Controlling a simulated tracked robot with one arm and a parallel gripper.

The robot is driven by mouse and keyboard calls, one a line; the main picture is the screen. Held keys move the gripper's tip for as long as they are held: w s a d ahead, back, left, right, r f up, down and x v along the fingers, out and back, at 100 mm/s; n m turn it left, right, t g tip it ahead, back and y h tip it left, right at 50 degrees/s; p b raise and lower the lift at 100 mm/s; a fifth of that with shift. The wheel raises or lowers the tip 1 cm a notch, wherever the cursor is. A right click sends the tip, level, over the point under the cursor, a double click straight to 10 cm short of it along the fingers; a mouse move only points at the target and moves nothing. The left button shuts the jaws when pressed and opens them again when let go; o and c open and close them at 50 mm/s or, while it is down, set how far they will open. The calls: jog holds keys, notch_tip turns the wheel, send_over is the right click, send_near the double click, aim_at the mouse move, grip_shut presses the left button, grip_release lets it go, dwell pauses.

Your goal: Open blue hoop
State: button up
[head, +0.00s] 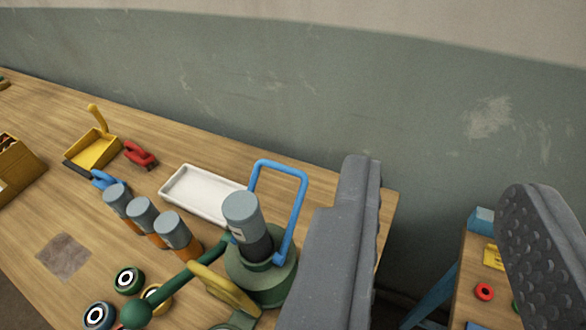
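The blue hoop (297,208) is a rounded rectangular loop standing up from a round green device (262,290) near the right end of the wooden table. A grey-topped cylinder (242,215) stands in front of the hoop and hides part of it. My gripper (446,178) is open, with its two dark grey fingers wide apart and nothing between them. The left finger is just right of the hoop in the picture and hides part of the device's right side. I see no contact between finger and hoop, but the depth gap cannot be judged.
A green lever with a ball knob (135,313) and a yellow handle (222,288) reach left from the device. A white tray (203,193), several grey-topped cylinders (141,214) and a yellow dustpan (93,151) lie left. A second table (487,260) stands right, beyond a gap.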

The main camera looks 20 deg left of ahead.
jog(key=w+a+f+m+g+y+p, duration=0.25)
jog(key=w+f+m+g+p, duration=0.2)
jog(key=w+f, duration=0.5)
jog(key=m+g+y+p, duration=0.7)
jog(key=m+y+p, duration=0.4)
jog(key=m+y, duration=0.6)
send_near(303, 175)
jog(key=shift+m+h, duration=0.85)
jog(key=shift+h, duration=0.1)
jog(key=x, duration=0.8)
jog(key=r+x, duration=0.1)
jog(key=x, duration=0.3)
jog(key=shift+w, duration=0.15)
jog(key=shift+r, duration=0.1)
grip_shut()
